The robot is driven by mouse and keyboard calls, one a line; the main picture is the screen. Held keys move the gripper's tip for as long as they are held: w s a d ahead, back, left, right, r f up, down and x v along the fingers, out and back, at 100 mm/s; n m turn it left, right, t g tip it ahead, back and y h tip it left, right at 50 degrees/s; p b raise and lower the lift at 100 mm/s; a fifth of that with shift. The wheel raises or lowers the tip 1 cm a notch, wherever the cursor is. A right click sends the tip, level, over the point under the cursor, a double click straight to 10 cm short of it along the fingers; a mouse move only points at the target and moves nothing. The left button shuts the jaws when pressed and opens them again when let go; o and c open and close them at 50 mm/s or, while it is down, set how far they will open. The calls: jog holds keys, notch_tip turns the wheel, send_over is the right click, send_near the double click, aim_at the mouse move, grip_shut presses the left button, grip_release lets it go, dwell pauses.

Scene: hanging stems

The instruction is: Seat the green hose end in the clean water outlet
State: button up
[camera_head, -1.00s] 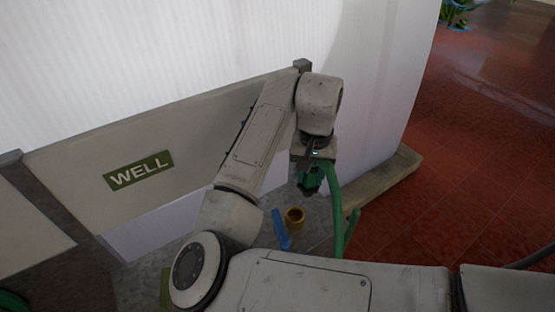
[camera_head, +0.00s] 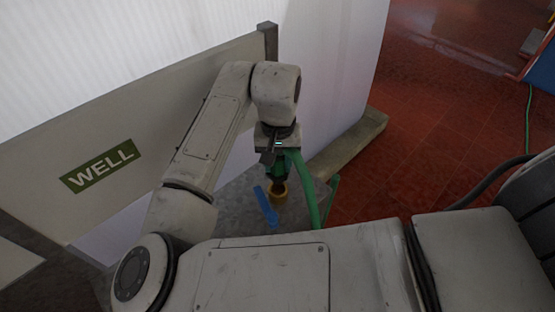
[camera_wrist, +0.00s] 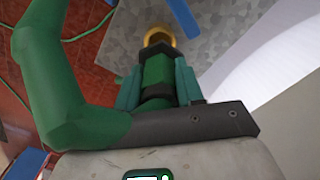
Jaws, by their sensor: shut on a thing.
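My gripper (camera_head: 277,170) is shut on the green hose end, which points down below it in the head view. The green hose (camera_head: 309,190) bends away to the right of my gripper. In the wrist view the green hose end (camera_wrist: 156,70) sits between the fingers (camera_wrist: 155,85), with its dark tip at the brass outlet ring (camera_wrist: 160,36). The brass outlet also shows just under the hose end in the head view (camera_head: 278,195). A blue lever (camera_head: 265,207) is beside it on the left. I cannot tell whether the tip is inside the ring or just above it.
A board with a green WELL sign (camera_head: 100,167) stands left of my arm, with a grey post (camera_head: 268,40) at its end. A white wall rises behind. A stone curb (camera_head: 350,145) borders the red tile floor (camera_head: 440,130) at right.

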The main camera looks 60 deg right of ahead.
aim_at(278, 179)
jog(key=shift+f+b, duration=0.4)
jog(key=shift+f, duration=0.25)
jog(key=shift+f, duration=0.2)
jog(key=shift+f+b, duration=1.45)
jog(key=shift+f, duration=0.9)
jog(key=shift+f, duration=0.25)
jog(key=o, duration=1.1)
notch_tip(278, 179, up, 11)
jog(key=shift+f, duration=0.1)
